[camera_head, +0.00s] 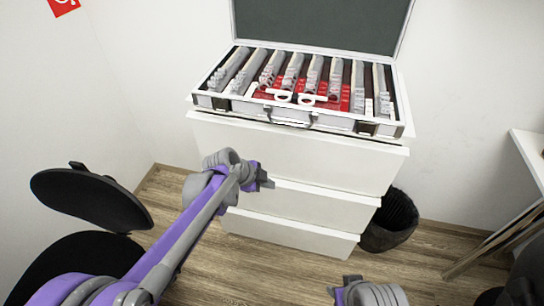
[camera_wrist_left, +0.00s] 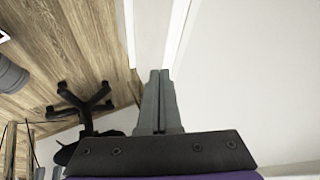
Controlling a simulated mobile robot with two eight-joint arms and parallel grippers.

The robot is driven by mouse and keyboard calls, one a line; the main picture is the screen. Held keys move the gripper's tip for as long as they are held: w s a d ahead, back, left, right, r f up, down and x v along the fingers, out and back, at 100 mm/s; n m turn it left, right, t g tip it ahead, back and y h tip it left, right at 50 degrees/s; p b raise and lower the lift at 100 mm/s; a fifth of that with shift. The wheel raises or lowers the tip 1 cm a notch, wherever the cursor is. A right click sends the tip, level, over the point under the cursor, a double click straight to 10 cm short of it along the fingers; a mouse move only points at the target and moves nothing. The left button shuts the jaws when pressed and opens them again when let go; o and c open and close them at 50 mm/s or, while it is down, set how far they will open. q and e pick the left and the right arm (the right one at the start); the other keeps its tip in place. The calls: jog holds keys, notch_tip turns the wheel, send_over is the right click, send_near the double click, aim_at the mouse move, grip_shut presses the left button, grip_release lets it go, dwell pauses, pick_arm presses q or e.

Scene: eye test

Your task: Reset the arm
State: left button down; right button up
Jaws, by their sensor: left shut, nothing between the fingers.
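My left arm comes in from the left in the head view, and its gripper (camera_head: 264,181) is in front of the white drawer cabinet (camera_head: 290,151). In the left wrist view the two grey fingers of the left gripper (camera_wrist_left: 160,75) lie together, shut and empty. Part of my right arm shows at the bottom edge of the head view; its gripper fingers are not visible there.
An open case (camera_head: 291,122) with rows of lenses and a trial frame (camera_head: 296,97) stands on the cabinet. A black bin (camera_head: 390,220) is right of the cabinet. A black chair (camera_head: 90,199) is at left, a white table (camera_head: 530,155) at right.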

pick_arm(q)
jog(key=s+a+n+y, duration=0.2)
jog(key=s+a+n, duration=0.5)
jog(key=s, duration=0.3)
jog(key=s+a+n+y, duration=0.2)
jog(key=s+a+n, duration=0.4)
jog(key=s, duration=0.4)
jog(key=s+a+n+y, duration=0.2)
jog(key=s+a+n, duration=0.5)
jog(key=s, duration=0.4)
notch_tip(320, 180, up, 23)
jog(key=w+t+p, duration=0.1)
jog(key=p, duration=1.9)
jog(key=shift+w+f+p, duration=0.15)
jog(key=shift+p, duration=0.2)
pick_arm(e)
notch_tip(320, 180, up, 24)
jog(key=w+t, duration=0.1)
jog(key=shift+w+f, duration=0.15)
jog(key=shift+w, duration=0.1)
